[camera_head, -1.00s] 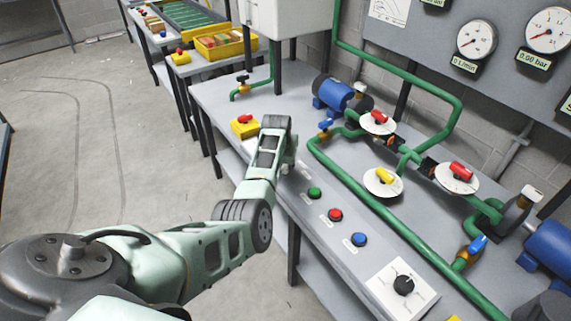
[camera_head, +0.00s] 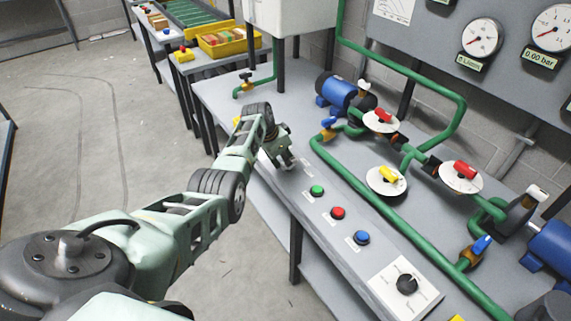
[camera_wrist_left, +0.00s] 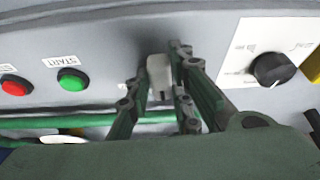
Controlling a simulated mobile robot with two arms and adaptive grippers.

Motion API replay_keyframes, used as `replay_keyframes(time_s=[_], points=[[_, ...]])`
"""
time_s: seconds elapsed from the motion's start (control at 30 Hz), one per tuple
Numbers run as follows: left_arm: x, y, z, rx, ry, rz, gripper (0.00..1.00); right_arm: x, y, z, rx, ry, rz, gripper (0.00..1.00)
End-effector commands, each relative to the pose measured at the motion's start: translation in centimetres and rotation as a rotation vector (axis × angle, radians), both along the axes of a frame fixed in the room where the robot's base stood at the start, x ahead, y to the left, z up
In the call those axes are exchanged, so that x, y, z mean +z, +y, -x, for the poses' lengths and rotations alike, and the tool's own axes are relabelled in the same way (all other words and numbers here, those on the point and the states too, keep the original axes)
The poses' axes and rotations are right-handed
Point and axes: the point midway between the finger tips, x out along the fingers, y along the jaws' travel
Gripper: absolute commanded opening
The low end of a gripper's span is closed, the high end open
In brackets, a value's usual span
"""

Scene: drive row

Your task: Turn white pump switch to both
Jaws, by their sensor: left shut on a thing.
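The white pump switch (camera_wrist_left: 158,72) shows in the left wrist view as a small pale block on the grey panel. My left gripper (camera_wrist_left: 162,70) is shut on it, with a dark green finger on either side. In the head view my left gripper (camera_head: 284,158) reaches down to the front strip of the bench and hides the switch. The switch's position marks cannot be read. My right gripper is not in view.
The green START button (camera_wrist_left: 72,80) and a red button (camera_wrist_left: 15,86) lie left of the switch in the wrist view. A black knob (camera_wrist_left: 272,68) on a white plate lies right. Green pipes (camera_head: 375,200) and valves cover the bench behind.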

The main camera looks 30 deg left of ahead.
Motion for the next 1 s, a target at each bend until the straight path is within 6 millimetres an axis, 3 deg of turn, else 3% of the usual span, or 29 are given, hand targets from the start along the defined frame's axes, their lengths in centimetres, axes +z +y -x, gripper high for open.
replay_keyframes(time_s=[0.63,0.67,0.87,1.0], points=[[0.02,0.11,-0.04,-0.056,0.000,-0.002,0.00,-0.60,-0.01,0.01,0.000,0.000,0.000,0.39],[0.02,0.11,-0.04,-0.056,0.000,-0.002,0.22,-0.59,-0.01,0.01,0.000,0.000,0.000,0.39],[0.03,0.10,-0.05,-0.056,0.000,0.000,0.39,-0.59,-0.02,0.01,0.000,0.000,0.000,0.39],[0.02,0.09,-0.05,-0.055,0.000,0.000,0.39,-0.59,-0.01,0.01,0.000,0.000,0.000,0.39]])
